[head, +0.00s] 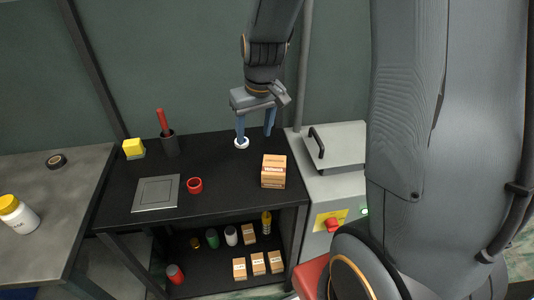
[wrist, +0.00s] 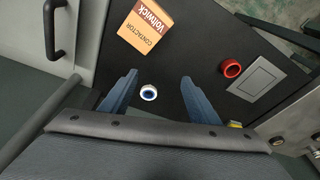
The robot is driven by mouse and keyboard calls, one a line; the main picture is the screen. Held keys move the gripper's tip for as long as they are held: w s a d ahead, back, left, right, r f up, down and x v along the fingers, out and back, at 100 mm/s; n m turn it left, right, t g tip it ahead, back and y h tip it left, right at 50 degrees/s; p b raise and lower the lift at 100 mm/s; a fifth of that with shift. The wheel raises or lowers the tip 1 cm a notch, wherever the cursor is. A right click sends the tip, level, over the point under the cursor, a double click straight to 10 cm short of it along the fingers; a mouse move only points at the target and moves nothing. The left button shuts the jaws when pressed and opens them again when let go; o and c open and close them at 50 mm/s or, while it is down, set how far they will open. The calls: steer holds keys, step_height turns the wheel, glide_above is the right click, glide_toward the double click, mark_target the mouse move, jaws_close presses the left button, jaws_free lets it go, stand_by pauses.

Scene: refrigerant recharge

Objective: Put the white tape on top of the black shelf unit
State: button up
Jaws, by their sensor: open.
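The white tape (head: 241,146) is a small white ring that looks to lie flat on the black top of the shelf unit (head: 225,190), towards its back edge. My gripper (head: 255,136) is above that back part of the top, pointing down, with its blue fingers apart and nothing held. In the head view the left fingertip overlaps the tape. In the wrist view the tape (wrist: 148,92) shows in the gap between the fingers (wrist: 159,78), nearer the left one; I cannot tell if a finger touches it.
On the top are a contactor box (head: 273,172), red tape (head: 194,185), a grey plate (head: 156,194), a cup with a red-handled tool (head: 169,145) and a yellow block (head: 133,149). A grey machine (head: 337,150) stands right. Black tape (head: 56,161) lies on the left table.

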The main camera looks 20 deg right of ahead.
steer(key=s+m+g, duration=0.1)
steer(key=s, duration=1.4)
steer(key=shift+a, duration=0.15)
steer(key=shift+f, duration=0.1)
